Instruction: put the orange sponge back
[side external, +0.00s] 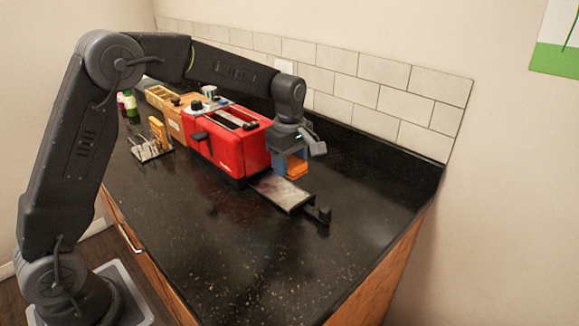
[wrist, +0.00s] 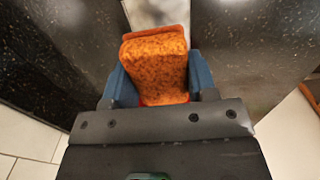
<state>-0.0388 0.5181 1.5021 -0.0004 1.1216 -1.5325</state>
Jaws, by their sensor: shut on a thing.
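The orange sponge (side external: 297,169) is held between the blue fingers of my gripper (side external: 291,165), beyond the right end of the red toaster. In the wrist view the sponge (wrist: 155,65) fills the space between the two fingers of my gripper (wrist: 159,80), and its rough top and front edge show. My gripper is shut on it. The sponge looks to be above the counter, near the inner end of a flat grey tray (side external: 284,192); whether it touches anything cannot be told. The tray also shows beyond the sponge in the wrist view (wrist: 160,12).
The red toaster (side external: 228,150) stands close to the left of my gripper. A wire rack (side external: 148,150) and a wooden box (side external: 172,122) stand farther left. The tray's black end knob (side external: 319,214) sticks out. The dark counter (side external: 240,260) is clear in front; a tiled wall (side external: 375,88) rises behind.

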